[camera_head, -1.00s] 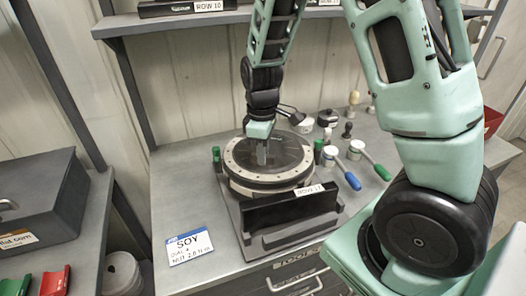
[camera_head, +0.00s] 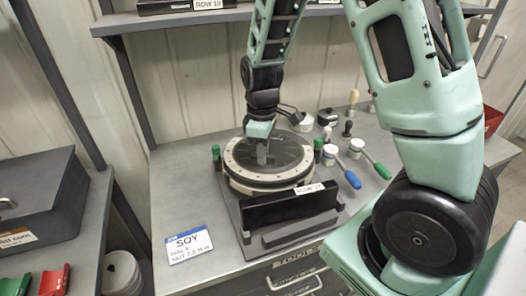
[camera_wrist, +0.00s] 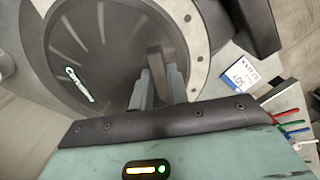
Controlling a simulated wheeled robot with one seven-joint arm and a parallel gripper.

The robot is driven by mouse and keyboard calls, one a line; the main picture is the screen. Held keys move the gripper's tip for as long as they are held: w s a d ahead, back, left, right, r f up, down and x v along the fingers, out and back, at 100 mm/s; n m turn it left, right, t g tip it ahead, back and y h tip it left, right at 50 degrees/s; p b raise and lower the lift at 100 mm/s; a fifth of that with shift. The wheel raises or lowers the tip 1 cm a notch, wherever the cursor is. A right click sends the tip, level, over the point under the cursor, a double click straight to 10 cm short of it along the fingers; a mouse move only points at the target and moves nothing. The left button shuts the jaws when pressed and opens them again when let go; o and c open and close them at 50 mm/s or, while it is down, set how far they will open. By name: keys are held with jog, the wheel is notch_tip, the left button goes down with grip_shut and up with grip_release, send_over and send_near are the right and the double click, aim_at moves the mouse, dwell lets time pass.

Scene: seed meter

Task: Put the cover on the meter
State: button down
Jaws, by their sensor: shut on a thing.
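The meter (camera_head: 248,213) stands on the bench, a dark base bearing a round body with a "ROW 11" label at its front. The round dark cover (camera_head: 287,151) with a pale rim (camera_head: 234,168) lies flat on top of the meter. In the wrist view the cover (camera_wrist: 110,40) fills the upper left, with its rim showing pale with small holes. My gripper (camera_head: 262,158) points down over the middle of the cover, and its fingers (camera_wrist: 160,90) are shut on a grey handle standing up from the cover. Whether the cover is fully seated cannot be told.
Green-topped posts (camera_head: 216,153) stand beside the meter. Blue-handled (camera_head: 352,179) and green-handled (camera_head: 377,166) tools lie to its right. A SOY card (camera_head: 187,244) lies at the front left. A dark box (camera_head: 40,205) sits on the left bench, and a shelf (camera_head: 165,20) runs above.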

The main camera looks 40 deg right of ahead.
dwell(0.4)
jog(key=c, duration=1.3)
grip_release()
jog(key=shift+c, duration=0.3)
notch_tip(320, 180, up, 9)
jog(key=p, duration=0.7)
jog(key=shift+w+r+p, duration=0.2)
jog(key=shift+w+p, duration=0.1)
jog(key=shift+p, duration=0.1)
jog(key=shift+d, duration=0.1)
jog(key=s+a+b, duration=0.6)
jog(key=s+a, duration=0.1)
jog(key=a, duration=0.6)
jog(key=s+a+f+b, duration=0.1)
jog(key=s+a+b, duration=0.3)
jog(key=s, duration=0.9)
jog(key=a, duration=0.2)
jog(key=shift+s+a+f+t, duration=0.2)
jog(key=shift+s+a+t, duration=0.15)
jog(key=shift+a+t, duration=0.05)
